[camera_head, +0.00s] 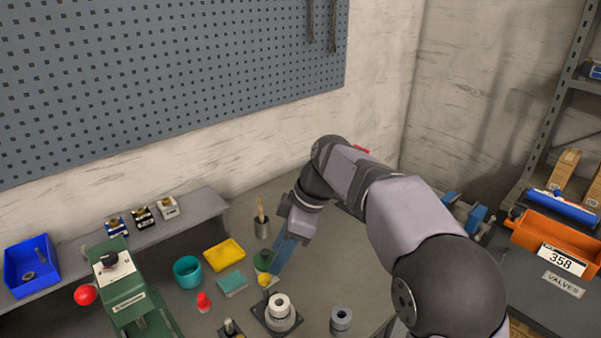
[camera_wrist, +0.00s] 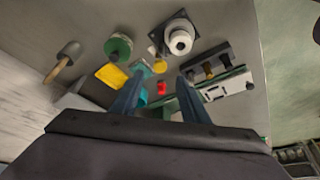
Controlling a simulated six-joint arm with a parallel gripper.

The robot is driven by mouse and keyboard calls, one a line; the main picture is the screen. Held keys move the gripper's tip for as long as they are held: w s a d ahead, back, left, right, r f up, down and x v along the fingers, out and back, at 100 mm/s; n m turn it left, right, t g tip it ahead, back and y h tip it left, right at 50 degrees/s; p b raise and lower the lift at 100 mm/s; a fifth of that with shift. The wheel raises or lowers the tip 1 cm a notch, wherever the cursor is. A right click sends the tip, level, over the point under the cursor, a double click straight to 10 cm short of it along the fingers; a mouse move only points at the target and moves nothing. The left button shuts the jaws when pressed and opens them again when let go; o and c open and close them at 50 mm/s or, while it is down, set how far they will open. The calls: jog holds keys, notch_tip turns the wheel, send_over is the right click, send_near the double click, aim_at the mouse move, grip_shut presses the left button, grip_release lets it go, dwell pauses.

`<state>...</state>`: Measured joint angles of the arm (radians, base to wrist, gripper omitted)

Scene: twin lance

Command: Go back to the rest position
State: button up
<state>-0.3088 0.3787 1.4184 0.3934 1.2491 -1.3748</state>
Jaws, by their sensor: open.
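My gripper (camera_head: 273,268) hangs low over the workbench (camera_head: 315,225), reached by my arm from the right. In the wrist view its two fingers (camera_wrist: 158,98) are apart with nothing held between them. A white and grey ring stack on a dark square plate (camera_head: 270,322) stands just in front of the fingers; it also shows in the wrist view (camera_wrist: 180,40). A green-topped round container (camera_head: 262,259) is close beside the fingers. A small yellow thing (camera_head: 264,281) is by the fingertips; whether they touch it I cannot tell.
A yellow block (camera_head: 224,254), teal block (camera_head: 232,284), teal cup (camera_head: 187,271) and red piece (camera_head: 204,302) lie left of my gripper. A green press (camera_head: 125,300) is farther left. A grey cylinder (camera_head: 341,319) stands near the front edge.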

jog(key=s+d+f+m, duration=0.1)
jog(key=s+d+m, duration=0.1)
jog(key=d+m, duration=0.1)
jog(key=s+d+f+m+h+p, duration=0.1)
jog(key=s+d+f+m, duration=0.1)
jog(key=d, duration=0.4)
jog(key=s+d+f+m+h+p, duration=0.1)
jog(key=s+d+f+m, duration=0.1)
jog(key=s+d+m, duration=0.1)
jog(key=shift+d+f+m, duration=0.15)
jog(key=shift+d+m, duration=0.45)
jog(key=shift+d, duration=0.05)
jog(key=s+d+f+m+h+p, duration=0.1)
jog(key=s+d+f+m, duration=0.2)
jog(key=s+d+m, duration=0.1)
jog(key=s+d+f+m+h+p, duration=0.1)
jog(key=s+d+f+m, duration=0.2)
jog(key=s+d, duration=0.3)
jog(key=shift+s+m, duration=0.9)
jog(key=shift+s, duration=0.75)
